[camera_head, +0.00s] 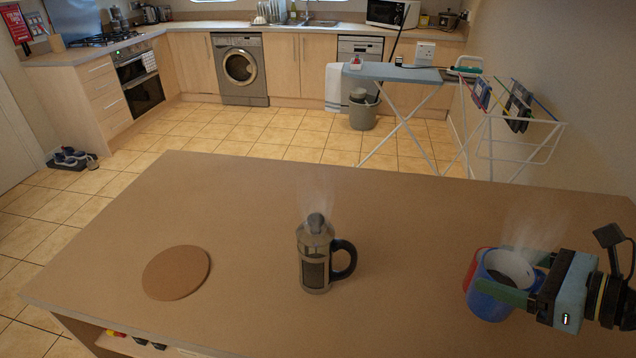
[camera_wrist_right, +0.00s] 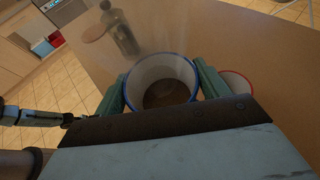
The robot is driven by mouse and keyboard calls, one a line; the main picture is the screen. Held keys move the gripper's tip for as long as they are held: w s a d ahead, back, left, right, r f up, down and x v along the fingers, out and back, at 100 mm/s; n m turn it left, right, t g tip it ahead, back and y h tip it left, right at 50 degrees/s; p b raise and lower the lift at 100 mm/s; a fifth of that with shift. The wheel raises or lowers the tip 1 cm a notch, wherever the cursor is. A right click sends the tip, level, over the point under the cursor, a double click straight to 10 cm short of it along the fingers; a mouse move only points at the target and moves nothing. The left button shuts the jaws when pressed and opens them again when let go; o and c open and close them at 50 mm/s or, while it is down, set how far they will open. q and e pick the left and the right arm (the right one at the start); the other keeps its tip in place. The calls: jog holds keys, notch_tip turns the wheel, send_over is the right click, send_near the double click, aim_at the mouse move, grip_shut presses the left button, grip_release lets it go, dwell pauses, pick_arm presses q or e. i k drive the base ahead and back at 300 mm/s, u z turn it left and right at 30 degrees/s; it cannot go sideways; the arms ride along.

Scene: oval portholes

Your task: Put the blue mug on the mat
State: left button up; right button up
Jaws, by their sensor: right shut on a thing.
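The blue mug (camera_head: 487,306) is at the right of the table in the head view, white inside, with dark liquid and steam above. My right gripper (camera_head: 517,287) is shut on it, one finger on each side. In the right wrist view the mug (camera_wrist_right: 161,72) sits between the green fingers (camera_wrist_right: 160,92), its opening facing the camera. I cannot tell whether its base touches the table. The round brown mat (camera_head: 176,273) lies bare at the table's left. Part of my other arm shows at the left of the wrist view; its jaws are not clear.
A red mug (camera_head: 472,266) is right behind the blue one, mostly hidden; its red rim shows in the wrist view (camera_wrist_right: 248,78). A steaming French press (camera_head: 313,262) stands between the mugs and the mat, its handle to the right. The table (camera_head: 240,200) is otherwise clear.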

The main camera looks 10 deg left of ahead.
aim_at(183, 269)
jog(key=k, duration=0.95)
jog(key=u, duration=2.4)
jog(key=i, duration=1.9)
jog(key=z, duration=2.45)
jog(key=i, duration=0.5)
jog(key=u, duration=0.05)
